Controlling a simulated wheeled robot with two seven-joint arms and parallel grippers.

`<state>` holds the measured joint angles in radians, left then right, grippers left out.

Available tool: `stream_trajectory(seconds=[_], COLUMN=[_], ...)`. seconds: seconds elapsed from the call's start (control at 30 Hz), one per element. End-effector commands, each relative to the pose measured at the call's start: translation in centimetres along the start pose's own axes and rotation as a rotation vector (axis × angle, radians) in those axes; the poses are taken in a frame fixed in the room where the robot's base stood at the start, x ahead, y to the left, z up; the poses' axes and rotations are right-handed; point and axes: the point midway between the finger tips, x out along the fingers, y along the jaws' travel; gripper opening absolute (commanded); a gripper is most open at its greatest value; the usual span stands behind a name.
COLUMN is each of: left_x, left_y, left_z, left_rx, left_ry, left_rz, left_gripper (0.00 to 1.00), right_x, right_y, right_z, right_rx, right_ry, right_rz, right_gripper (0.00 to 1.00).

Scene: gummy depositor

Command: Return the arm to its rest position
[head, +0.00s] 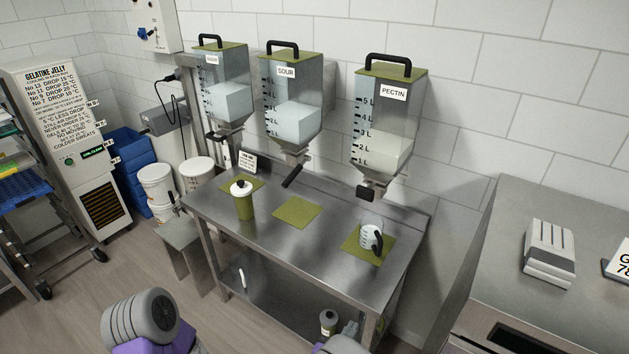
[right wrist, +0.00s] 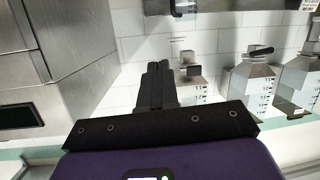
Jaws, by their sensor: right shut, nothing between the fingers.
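My right gripper (right wrist: 158,68) shows in the right wrist view with its two black fingers together and nothing between them. It points into open space, apart from the depositor hoppers. In the head view only a small part of my right arm shows at the bottom edge, right of centre. Part of my left arm, grey and purple, shows at the lower left of the head view; its gripper is not in view. A white measuring jug (head: 370,236) with a dark handle stands on the right green mat (head: 352,247), under the pectin hopper (head: 388,120).
The steel table (head: 300,245) also holds a green lidded container (head: 243,200) and an empty middle mat (head: 297,212). The sour hopper (head: 291,105) and another hopper (head: 222,95) hang above it. A steel counter (head: 530,310) stands at the right. Floor shows at the left.

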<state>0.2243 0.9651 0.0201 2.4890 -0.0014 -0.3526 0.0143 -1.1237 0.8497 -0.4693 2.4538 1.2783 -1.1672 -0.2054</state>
Motion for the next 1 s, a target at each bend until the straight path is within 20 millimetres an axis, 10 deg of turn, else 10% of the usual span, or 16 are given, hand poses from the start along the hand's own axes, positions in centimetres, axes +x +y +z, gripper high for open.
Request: stream_trajectory(seconds=[0.3, 0.6, 1.0], left_x=[2.8, 5.4, 7.5], left_y=[-1.1, -2.1, -2.9], left_z=[-0.1, -0.1, -0.2], left_rx=[-0.001, -0.001, -0.001], left_ry=[-0.001, -0.002, -0.002], left_rz=[0.0, 0.0, 0.0], left_gripper=[0.43, 0.43, 0.43], right_x=[4.8, 2.8, -2.7], right_y=[1.1, 3.2, 4.9], right_z=[15.1, 28.6, 35.9], right_rx=[-0.063, -0.019, 0.085], right_ry=[-0.451, -0.946, -1.328], right_rz=[-0.135, -0.306, -0.513], right_gripper=[0.0, 0.0, 0.0])
